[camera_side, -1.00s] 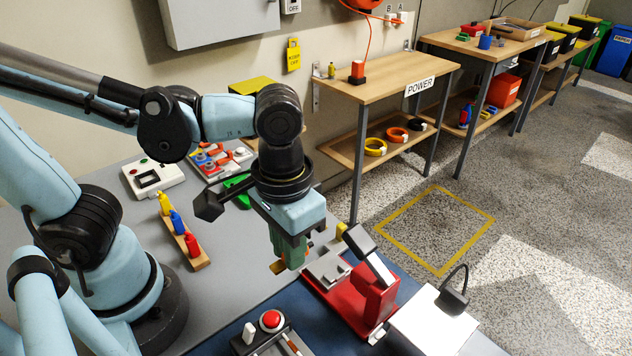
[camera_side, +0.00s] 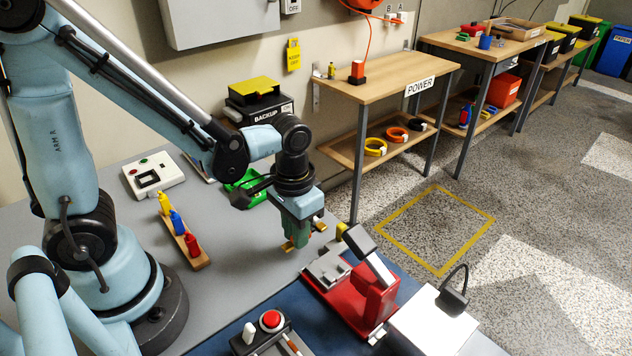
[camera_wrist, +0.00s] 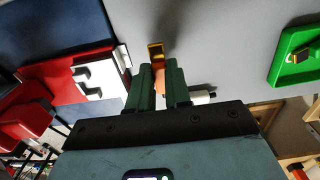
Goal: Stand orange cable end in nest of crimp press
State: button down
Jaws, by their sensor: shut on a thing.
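My gripper (camera_side: 294,240) is raised above the grey bench, to the left of and behind the crimp press. Its green fingers in the wrist view (camera_wrist: 159,88) are shut on the orange cable end (camera_wrist: 158,77). A gold-coloured tip (camera_wrist: 156,51) sticks out past the fingertips; in the side view the fingers mostly hide the cable end. The red crimp press (camera_side: 368,296) stands on the blue mat. Its grey nest block (camera_side: 327,271) faces the gripper and shows pale in the wrist view (camera_wrist: 93,76), to the left of the fingers. The cable end is apart from it.
A green tray (camera_wrist: 290,75) with a small part in it lies to the right in the wrist view. A wooden rack (camera_side: 188,244) holds yellow, blue and red bottles. A red-button box (camera_side: 270,325) and a white box (camera_side: 432,322) stand near the press. Bench left of the press is clear.

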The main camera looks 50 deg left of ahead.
jog(key=shift+f, duration=1)
jog(key=shift+f, duration=0.15)
jog(key=c, duration=1.1)
grip_release()
notch_tip(320, 180, up, 12)
jog(key=shift+w+a+r+t, duration=0.15)
jog(key=shift+a+r+t, duration=0.15)
jog(key=shift+a+t, duration=0.75)
jog(key=shift+w+a+r+t, duration=0.1)
jog(key=shift+a+r+t, duration=0.15)
jog(key=shift+a+t, duration=0.75)
jog(key=shift+w+a+r+t, duration=0.15)
jog(key=shift+a+r+t, duration=0.25)
jog(key=shift+t, duration=1.15)
jog(key=shift+f, duration=0.1)
